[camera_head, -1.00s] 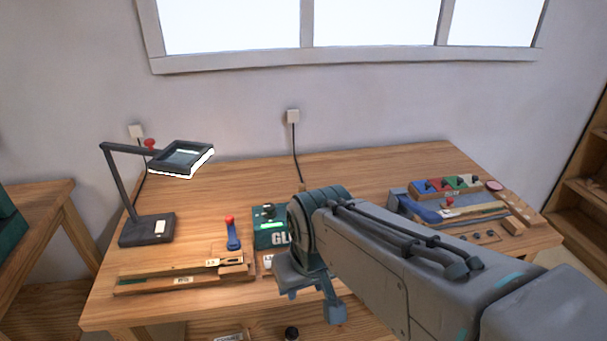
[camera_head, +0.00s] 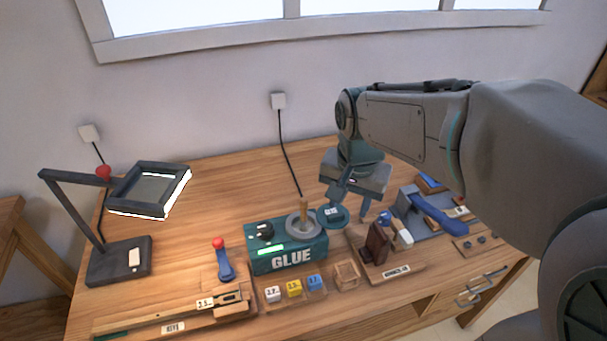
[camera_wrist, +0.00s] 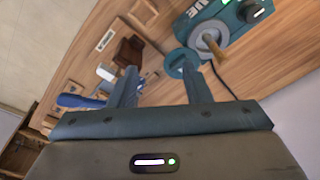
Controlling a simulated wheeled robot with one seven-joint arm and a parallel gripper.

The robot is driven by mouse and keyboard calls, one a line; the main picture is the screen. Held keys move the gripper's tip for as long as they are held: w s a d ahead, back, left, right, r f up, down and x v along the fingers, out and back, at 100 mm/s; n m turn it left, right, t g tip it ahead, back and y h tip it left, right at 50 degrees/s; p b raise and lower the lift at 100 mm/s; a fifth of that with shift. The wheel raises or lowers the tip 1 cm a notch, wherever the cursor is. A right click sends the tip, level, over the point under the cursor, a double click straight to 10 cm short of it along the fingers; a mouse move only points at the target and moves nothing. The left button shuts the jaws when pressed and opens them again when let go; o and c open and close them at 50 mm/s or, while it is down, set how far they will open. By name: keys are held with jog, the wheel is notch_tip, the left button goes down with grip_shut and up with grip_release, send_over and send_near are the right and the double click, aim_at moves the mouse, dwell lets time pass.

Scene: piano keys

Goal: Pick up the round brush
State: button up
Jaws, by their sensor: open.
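My gripper (camera_head: 354,198) is open and empty, pointing down above the table just right of the glue box; its two fingers also show in the wrist view (camera_wrist: 162,82). A wooden handle (camera_head: 304,212) stands upright in a grey round pot on the green glue box (camera_head: 290,257); it shows in the wrist view too (camera_wrist: 213,45), right of the fingers. A labelled stand (camera_head: 398,271) right of the glue box holds a dark brown piece (camera_head: 376,243) and a white-ended tool (camera_head: 402,237). I cannot tell for sure which is the round brush.
A teal round lid (camera_head: 333,217) lies beside the glue box, close below my fingers. Small numbered blocks (camera_head: 294,288) sit in front. A lamp (camera_head: 120,262) and a red-knobbed blue lever (camera_head: 222,262) stand left. The table's back middle (camera_head: 235,185) is clear.

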aim_at(301, 201)
jog(key=w+a+m, duration=0.2)
jog(key=w+a, duration=0.2)
jog(key=w+a+m+g+p, duration=0.1)
jog(key=w+a+m, duration=0.2)
jog(key=w+a, duration=0.1)
jog(key=shift+w+a+f+g, duration=0.1)
jog(key=shift+w+a+g, duration=0.05)
jog(key=shift+w+g, duration=0.2)
jog(key=shift+w+a+f+p, duration=0.15)
jog(key=shift+a+f+p, duration=0.05)
jog(key=shift+a+p, duration=0.1)
jog(key=shift+m, duration=0.3)
notch_tip(301, 201, down, 8)
jog(key=shift+f+p, duration=0.2)
jog(key=shift+p, duration=0.1)
jog(key=shift+w+d+f+p, duration=0.15)
jog(key=shift+f+p, duration=0.2)
jog(key=shift+f, duration=1)
jog(key=shift+w+d+f+p, duration=0.15)
jog(key=shift+f+p, duration=0.15)
jog(key=shift+f, duration=1)
jog(key=shift+s, duration=0.1)
grip_shut()
